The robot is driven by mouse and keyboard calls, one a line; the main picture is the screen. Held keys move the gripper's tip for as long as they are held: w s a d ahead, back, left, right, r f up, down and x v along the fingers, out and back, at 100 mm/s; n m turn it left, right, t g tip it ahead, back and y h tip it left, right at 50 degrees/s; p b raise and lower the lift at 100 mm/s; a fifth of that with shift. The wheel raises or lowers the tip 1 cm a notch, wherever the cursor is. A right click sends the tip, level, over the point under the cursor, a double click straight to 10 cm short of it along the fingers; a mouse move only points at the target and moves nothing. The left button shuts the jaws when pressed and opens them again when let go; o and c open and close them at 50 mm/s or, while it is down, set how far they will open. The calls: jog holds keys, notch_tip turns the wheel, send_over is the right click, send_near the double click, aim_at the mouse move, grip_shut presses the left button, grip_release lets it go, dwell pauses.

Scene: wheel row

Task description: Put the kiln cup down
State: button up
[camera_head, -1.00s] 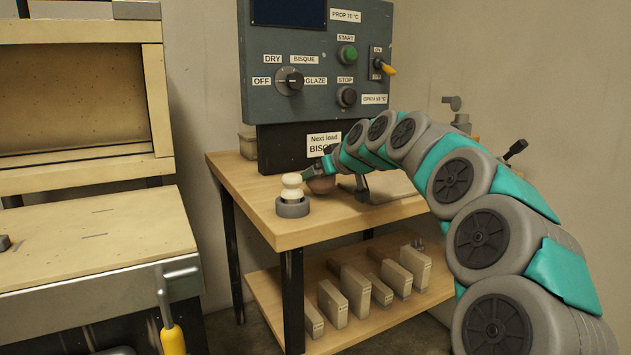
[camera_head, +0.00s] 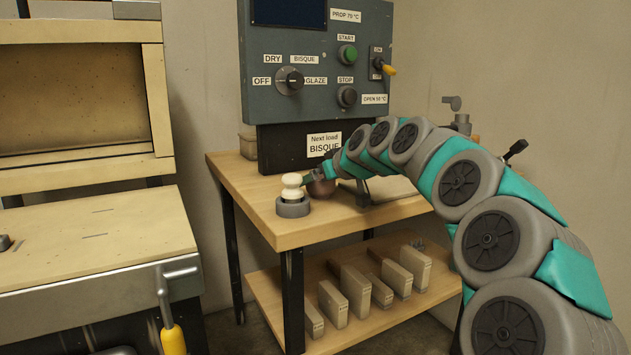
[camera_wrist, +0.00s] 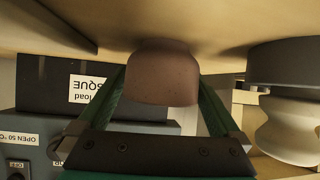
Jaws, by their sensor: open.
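The kiln cup (camera_head: 322,189) is small and reddish-brown. It stands on the wooden table (camera_head: 262,221), just right of the white knobbed piece in its grey ring. In the wrist view, which is upside down, the cup (camera_wrist: 162,75) sits against the table top between my green fingers. My gripper (camera_wrist: 163,92) is open around the cup, with a finger on each side. Whether a finger still touches the cup, I cannot tell. In the head view my gripper (camera_head: 318,174) is small and partly overlaps the cup.
The white knobbed piece (camera_head: 292,186) in a grey ring (camera_head: 293,208) stands close left of the cup. A control panel (camera_head: 315,60) rises behind, with a "Next load BISQUE" sign (camera_head: 324,143) below. Several pale blocks (camera_head: 357,290) stand on the lower shelf.

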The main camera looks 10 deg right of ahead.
jog(key=v, duration=1.1)
jog(key=shift+s+d+r, duration=0.1)
jog(key=shift+s+r, duration=0.1)
jog(key=shift+s, duration=0.05)
